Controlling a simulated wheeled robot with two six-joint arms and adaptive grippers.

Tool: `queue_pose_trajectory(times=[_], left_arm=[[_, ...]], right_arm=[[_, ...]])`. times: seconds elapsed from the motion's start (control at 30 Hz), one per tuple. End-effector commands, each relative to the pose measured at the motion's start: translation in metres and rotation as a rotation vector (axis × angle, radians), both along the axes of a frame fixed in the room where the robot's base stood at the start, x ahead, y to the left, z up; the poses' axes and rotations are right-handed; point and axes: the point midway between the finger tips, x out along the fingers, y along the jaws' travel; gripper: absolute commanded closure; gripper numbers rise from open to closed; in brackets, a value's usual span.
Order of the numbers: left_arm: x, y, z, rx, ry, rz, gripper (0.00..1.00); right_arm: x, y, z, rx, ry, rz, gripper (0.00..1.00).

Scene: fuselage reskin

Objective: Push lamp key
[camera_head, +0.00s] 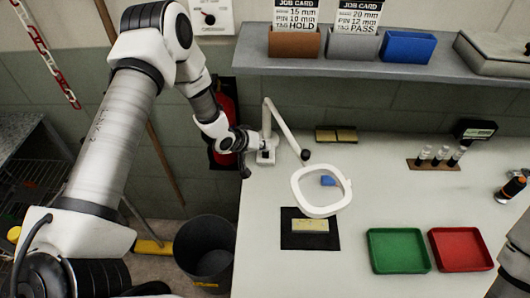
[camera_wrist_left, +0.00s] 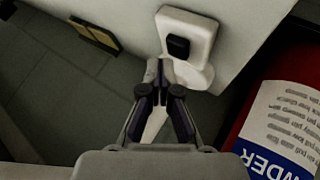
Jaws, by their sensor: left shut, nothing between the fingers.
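The white desk lamp has a ring head (camera_head: 297,190), a jointed arm (camera_head: 282,122) and a base (camera_head: 267,156) at the left end of the bench. In the left wrist view its white housing (camera_wrist_left: 200,32) carries a black key (camera_wrist_left: 178,46). My left gripper (camera_head: 256,140) is beside the lamp base, at its left, in the head view. In the left wrist view my left gripper (camera_wrist_left: 160,72) is shut and empty, with its tips just below the key in the picture. I cannot tell whether they touch the housing. My right gripper is out of view.
A red extinguisher (camera_wrist_left: 285,110) stands close to my left gripper. The bench holds a black mat (camera_head: 290,240), a green tray (camera_head: 372,262) and a red tray (camera_head: 437,262). A shelf (camera_head: 255,60) with bins runs above. A dark bucket (camera_head: 190,262) stands on the floor.

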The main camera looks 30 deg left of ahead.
Motion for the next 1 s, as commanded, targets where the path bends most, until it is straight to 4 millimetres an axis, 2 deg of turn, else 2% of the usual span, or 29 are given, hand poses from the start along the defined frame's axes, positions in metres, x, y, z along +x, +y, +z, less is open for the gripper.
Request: queue_pose_trajectory(times=[0.5,1.0], left_arm=[[0.0,0.0,0.06,-0.001,-0.001,0.0,1.0],[0.0,0.0,0.06,0.0,0.0,0.0,1.0]], right_arm=[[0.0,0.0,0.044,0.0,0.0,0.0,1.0],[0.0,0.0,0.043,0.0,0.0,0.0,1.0]])
